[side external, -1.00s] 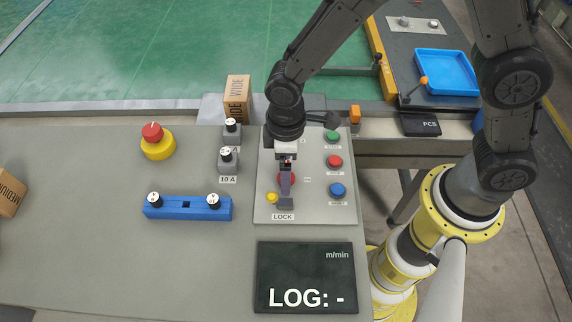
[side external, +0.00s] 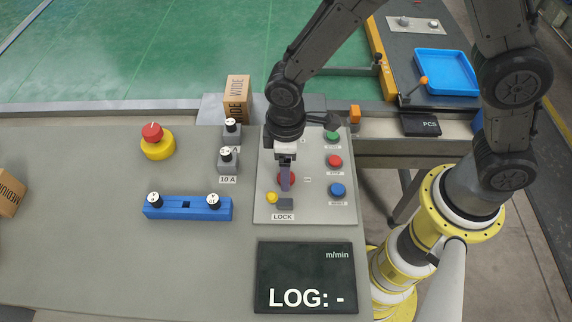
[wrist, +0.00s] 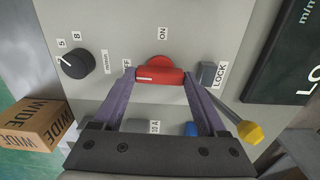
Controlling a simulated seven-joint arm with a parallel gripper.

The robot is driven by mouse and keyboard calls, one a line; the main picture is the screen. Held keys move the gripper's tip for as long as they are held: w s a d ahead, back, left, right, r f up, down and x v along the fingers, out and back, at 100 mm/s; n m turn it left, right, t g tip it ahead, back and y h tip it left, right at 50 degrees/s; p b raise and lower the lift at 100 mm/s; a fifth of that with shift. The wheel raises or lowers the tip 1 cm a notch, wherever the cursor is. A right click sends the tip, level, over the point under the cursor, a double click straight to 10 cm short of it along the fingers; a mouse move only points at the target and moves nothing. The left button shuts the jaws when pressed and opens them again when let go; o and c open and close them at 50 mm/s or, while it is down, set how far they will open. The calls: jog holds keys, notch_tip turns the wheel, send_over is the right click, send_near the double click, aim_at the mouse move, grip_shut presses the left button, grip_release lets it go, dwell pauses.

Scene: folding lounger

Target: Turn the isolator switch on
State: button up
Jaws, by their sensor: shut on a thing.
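The isolator switch is a red knob with a raised bar handle (wrist: 160,75) on the grey panel. In the wrist view the bar lies crosswise, and its white mark is at the left end, toward the partly covered OFF label. The ON label (wrist: 163,33) is above the knob. My gripper (wrist: 160,80) is shut on the bar, one purple finger at each end. In the side view my gripper (side external: 285,186) is over the panel, and the red knob (side external: 293,179) shows partly behind the fingers.
A grey lock block (side external: 286,204) and a yellow-tipped part (side external: 271,197) sit close to the knob. Green, red (side external: 334,161) and blue (side external: 338,190) buttons stand to its right. A display (side external: 306,278) reads "LOG: -". The table at left has free room.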

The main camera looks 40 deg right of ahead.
jog(key=m, duration=0.8)
jog(key=shift+m, duration=0.3)
jog(key=m, duration=0.4)
jog(key=shift+m, duration=2.5)
jog(key=o, duration=1.3)
jog(key=shift+r, duration=0.15)
